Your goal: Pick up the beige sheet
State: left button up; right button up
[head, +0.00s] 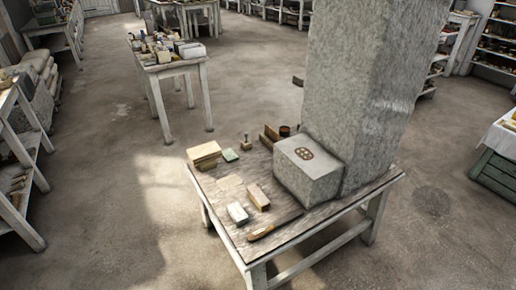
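A thin, flat beige sheet (230,183) appears to lie on the left part of the wooden worktable (222,214), in front of a stack of beige blocks (204,153). A beige block (259,197) lies to its right and front, and a pale grey block (237,212) lies in front of it. The sheet is small and faint in the head view, and its thickness is hard to tell. Neither of my grippers is in view.
A tall grey stone block (365,90) and a lower grey block (308,175) fill the table's right side. A small green piece (230,155) and a wooden tool (261,232) also lie there. Another cluttered table (168,66) stands behind. Floor left of the worktable is clear.

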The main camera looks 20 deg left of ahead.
aim_at(208, 153)
jog(key=i+j+z, duration=0.2)
jog(key=j+z, duration=0.2)
jog(key=j, duration=0.25)
jog(key=i+j+z, duration=0.15)
jog(key=j+z, duration=0.25)
jog(key=j, duration=0.3)
jog(key=j+z, duration=0.45)
jog(key=j, duration=0.3)
